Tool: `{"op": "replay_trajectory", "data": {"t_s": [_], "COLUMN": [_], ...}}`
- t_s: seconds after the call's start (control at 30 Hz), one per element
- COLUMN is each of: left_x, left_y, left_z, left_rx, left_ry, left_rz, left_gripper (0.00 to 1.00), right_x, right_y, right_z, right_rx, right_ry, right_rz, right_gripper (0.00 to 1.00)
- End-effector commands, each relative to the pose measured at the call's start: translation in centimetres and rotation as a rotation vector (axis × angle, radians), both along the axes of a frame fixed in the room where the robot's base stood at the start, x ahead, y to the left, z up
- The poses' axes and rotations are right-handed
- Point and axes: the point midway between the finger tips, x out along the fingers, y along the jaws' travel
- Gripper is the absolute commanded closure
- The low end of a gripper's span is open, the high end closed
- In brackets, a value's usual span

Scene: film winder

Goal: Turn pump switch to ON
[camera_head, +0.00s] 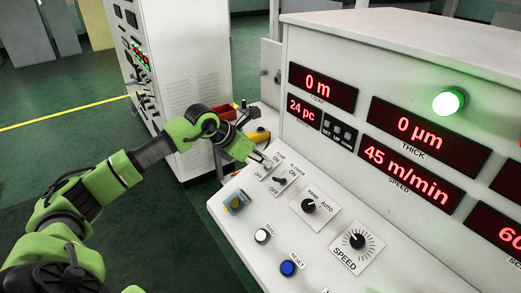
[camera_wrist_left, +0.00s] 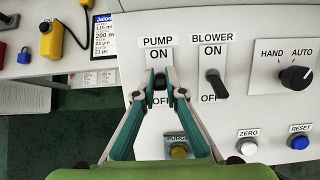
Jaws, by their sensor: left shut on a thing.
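The pump switch plate (camera_head: 258,171) is at the left end of the white sloping console, with ON above and OFF below. In the left wrist view, the pump plate (camera_wrist_left: 158,49) is at the centre. My left gripper (camera_head: 266,161) is over it; in the wrist view its fingertips (camera_wrist_left: 160,80) are closed together on the pump switch between ON and OFF. The fingers hide most of the lever, so its exact position cannot be told. My right gripper is in neither view.
The blower switch (camera_wrist_left: 215,82) is close to the right, its lever pointing down towards OFF. The HAND/AUTO knob (camera_head: 309,206), speed knob (camera_head: 356,241), white zero button (camera_head: 263,235) and blue reset button (camera_head: 288,268) sit farther along.

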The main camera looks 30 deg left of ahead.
Motion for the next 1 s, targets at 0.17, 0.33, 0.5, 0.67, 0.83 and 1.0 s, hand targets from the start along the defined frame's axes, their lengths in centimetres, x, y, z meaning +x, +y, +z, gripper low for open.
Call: {"op": "replay_trajectory", "data": {"t_s": [0.17,0.33,0.5,0.67,0.83,1.0], "left_x": [0.8,1.2,1.4,1.6,1.6,1.6], "left_y": [-0.3,-0.5,-0.6,-0.6,-0.6,-0.6], "left_z": [1.2,0.9,0.7,0.6,0.4,0.4], "left_rx": [0.055,0.104,0.137,0.158,0.168,0.171], "left_ry": [0.135,0.248,0.332,0.381,0.405,0.41], "left_rz": [0.001,0.001,0.0,0.001,0.001,0.001], "left_gripper": [1.0,1.0,1.0,1.0,1.0,1.0], "right_x": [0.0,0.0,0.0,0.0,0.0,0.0], "right_y": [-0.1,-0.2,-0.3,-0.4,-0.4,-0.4], "right_z": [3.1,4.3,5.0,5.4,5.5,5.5], "right_rx": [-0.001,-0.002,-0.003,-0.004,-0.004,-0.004], "right_ry": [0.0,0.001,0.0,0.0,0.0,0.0], "right_rz": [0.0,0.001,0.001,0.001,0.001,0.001], "right_gripper": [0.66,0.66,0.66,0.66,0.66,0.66]}}
